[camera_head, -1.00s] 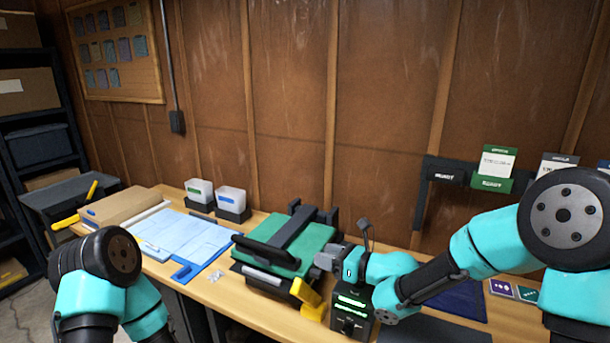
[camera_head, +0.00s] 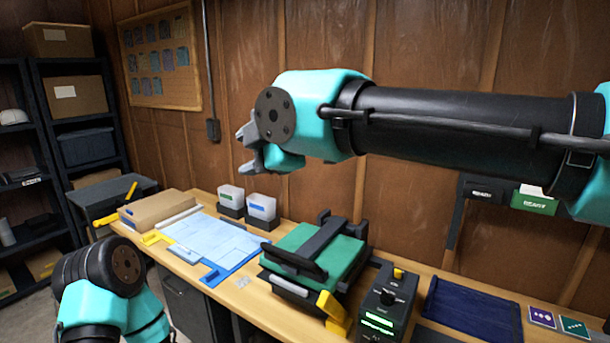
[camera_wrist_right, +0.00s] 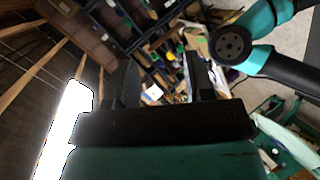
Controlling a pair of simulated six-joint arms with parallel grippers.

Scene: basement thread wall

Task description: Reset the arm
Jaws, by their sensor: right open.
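My right gripper (camera_head: 250,148) is raised high above the bench in the head view, at the end of my teal and black right arm, which crosses the upper right. Its jaws are apart, with nothing between them. The right wrist view also shows its two dark fingers (camera_wrist_right: 160,85) spread and empty. My left arm shows at the lower left of the head view, bent, with its gripper out of the picture.
The wooden bench (camera_head: 245,300) holds a blue sheet (camera_head: 215,240), a green press (camera_head: 320,255), a black control box (camera_head: 385,305), two white bins (camera_head: 262,207) and a dark blue mat (camera_head: 470,312). Shelves (camera_head: 75,120) stand left. A green card holder (camera_head: 533,203) hangs on the wall.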

